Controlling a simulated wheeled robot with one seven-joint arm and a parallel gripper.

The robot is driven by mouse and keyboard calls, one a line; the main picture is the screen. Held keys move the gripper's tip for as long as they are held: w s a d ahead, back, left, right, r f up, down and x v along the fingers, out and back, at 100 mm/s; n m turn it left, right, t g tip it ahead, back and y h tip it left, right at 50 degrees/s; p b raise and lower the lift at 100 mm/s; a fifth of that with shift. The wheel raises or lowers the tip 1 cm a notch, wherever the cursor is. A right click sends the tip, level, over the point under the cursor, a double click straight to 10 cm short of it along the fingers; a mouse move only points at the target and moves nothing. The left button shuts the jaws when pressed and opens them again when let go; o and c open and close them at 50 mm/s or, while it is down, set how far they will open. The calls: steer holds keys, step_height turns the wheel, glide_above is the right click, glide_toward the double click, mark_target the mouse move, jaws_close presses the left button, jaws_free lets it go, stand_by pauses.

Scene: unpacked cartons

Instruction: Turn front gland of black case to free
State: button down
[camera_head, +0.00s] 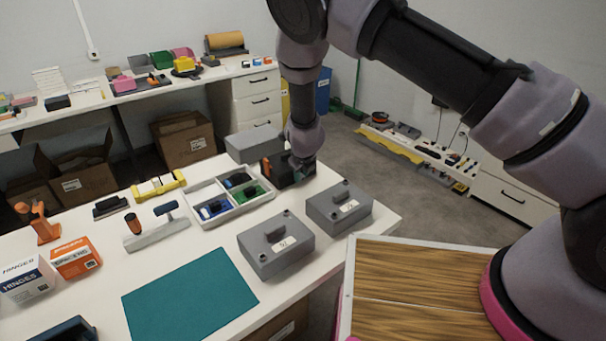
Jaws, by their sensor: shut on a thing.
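My arm reaches down to the back right of the white table. My gripper (298,170) is at a dark case, which I take to be the black case (283,180), behind the two grey cases. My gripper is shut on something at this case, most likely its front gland. The gland and fingertips are too small and too covered by my wrist to make out. I cannot tell how far the gland is turned.
Two grey cases (276,249) (338,210) stand in front of the black case. A white divided tray (204,192) is left of it and a grey box (253,145) behind. A teal mat (190,297) lies clear in front. A wood-topped surface (420,290) is at right.

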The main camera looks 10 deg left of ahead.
steer(key=t+h, duration=0.1)
steer(key=n+t+h, duration=0.1)
steer(key=t+h, duration=0.1)
steer(key=t, duration=0.1)
steer(key=shift+s+a+f, duration=0.3)
steer(key=shift+s+f, duration=0.1)
steer(key=shift+s+a+f+n+t+h, duration=0.1)
steer(key=shift+f+n+t+h, duration=0.2)
steer(key=shift+t+h, duration=0.5)
steer(key=shift+s+f+n+t+h, duration=0.1)
steer(key=shift+n+t+h, duration=0.3)
steer(key=shift+t, duration=0.7)
steer(key=c, duration=0.9)
jaws_free()
steer(key=shift+a+r, duration=0.1)
steer(key=v, duration=1)
steer(key=shift+s+a, duration=0.1)
steer(key=shift+s, duration=0.25)
